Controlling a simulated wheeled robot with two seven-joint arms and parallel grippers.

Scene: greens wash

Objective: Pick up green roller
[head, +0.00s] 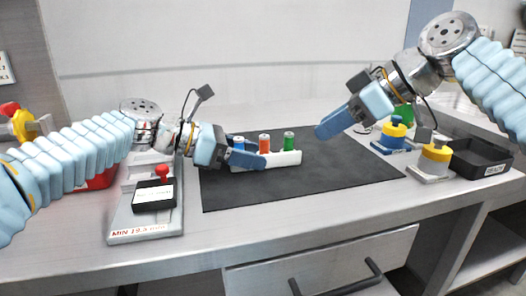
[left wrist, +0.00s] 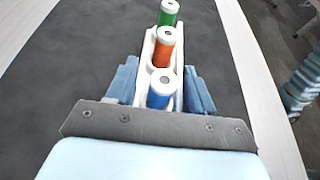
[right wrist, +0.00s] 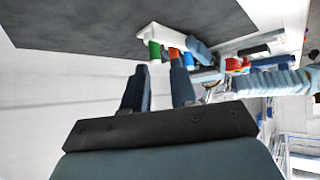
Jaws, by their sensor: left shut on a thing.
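The green roller (head: 289,142) stands upright at the right end of a white holder (head: 286,159) on the dark mat. An orange roller (head: 265,144) and a blue roller (head: 239,143) stand in the same holder. My left gripper (head: 250,159) is shut on the white holder at its blue end; the left wrist view shows its fingers on both sides of the holder beside the blue roller (left wrist: 161,92). My right gripper (head: 326,130) is open and empty, above the mat to the right of the green roller. The green roller (right wrist: 154,50) shows beyond its fingers in the right wrist view.
The dark mat (head: 330,185) is clear in front of the holder. A metal plate (head: 145,220) with a red-knobbed black block (head: 154,195) lies at left. A wall closes off the back.

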